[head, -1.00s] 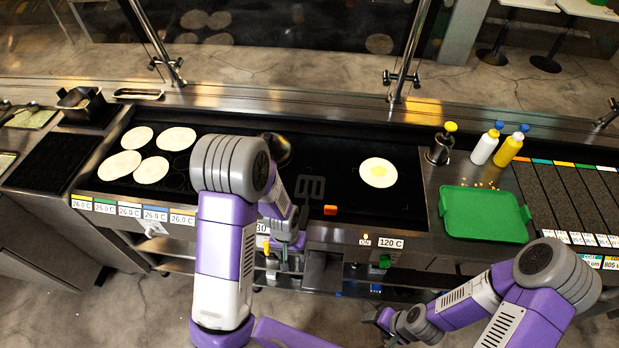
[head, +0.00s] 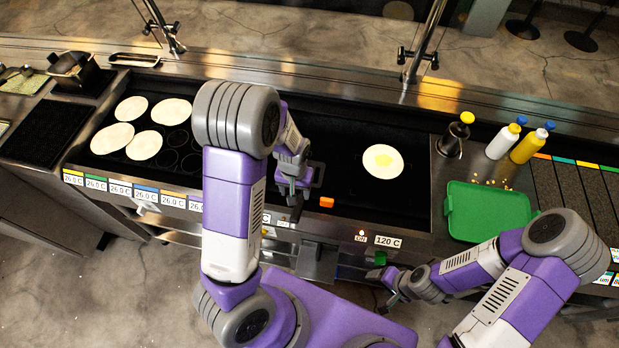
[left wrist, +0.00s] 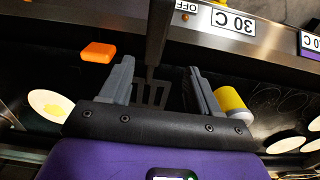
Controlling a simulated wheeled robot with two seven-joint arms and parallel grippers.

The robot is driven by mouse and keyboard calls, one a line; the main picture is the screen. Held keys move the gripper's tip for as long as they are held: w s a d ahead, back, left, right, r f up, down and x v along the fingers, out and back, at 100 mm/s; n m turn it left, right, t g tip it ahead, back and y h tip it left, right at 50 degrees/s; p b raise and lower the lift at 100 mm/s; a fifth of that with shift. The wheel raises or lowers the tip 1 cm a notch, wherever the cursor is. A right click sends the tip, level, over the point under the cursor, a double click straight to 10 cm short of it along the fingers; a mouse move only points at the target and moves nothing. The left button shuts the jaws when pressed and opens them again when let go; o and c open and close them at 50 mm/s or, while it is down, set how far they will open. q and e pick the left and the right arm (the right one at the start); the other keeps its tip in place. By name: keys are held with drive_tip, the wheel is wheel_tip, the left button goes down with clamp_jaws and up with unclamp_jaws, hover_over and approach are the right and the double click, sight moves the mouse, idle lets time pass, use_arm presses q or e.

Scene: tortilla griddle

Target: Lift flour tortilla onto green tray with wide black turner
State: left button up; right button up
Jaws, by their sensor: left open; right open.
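A pale tortilla with a yellow patch (head: 383,161) lies on the dark right-hand griddle; it also shows in the left wrist view (left wrist: 50,105). The green tray (head: 490,212) stands to its right. The black slotted turner (left wrist: 150,93) shows between the spread fingers of my left gripper (left wrist: 162,88), its handle running up the picture. I cannot tell whether the fingers touch it. My right gripper (head: 388,290) is open and empty in front of the counter.
An orange block (head: 326,202) sits on the griddle's front edge, close to my left gripper. Several tortillas (head: 144,145) lie on the left griddle. Bottles (head: 529,145) and a metal container (head: 453,138) stand behind the tray. The griddle around the yellow-patched tortilla is clear.

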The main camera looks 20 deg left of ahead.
sight(300, 202)
use_arm(q)
drive_tip(key=f, duration=0.1)
drive_tip(key=w+f+b, duration=0.1)
drive_tip(key=f, duration=0.1)
drive_tip(key=shift+w+f+b, duration=0.1)
drive_tip(key=shift+w+b, duration=0.1)
drive_tip(key=shift+b, duration=0.1)
drive_tip(key=shift+s+f, duration=0.25)
drive_tip(key=shift+f, duration=0.45)
drive_tip(key=f, duration=0.5)
drive_tip(key=shift+w+d+f, duration=0.1)
drive_tip(key=shift+d+f, duration=0.2)
use_arm(e)
drive_tip(key=f, duration=0.1)
drive_tip(key=w+f, duration=0.1)
drive_tip(key=f, duration=0.1)
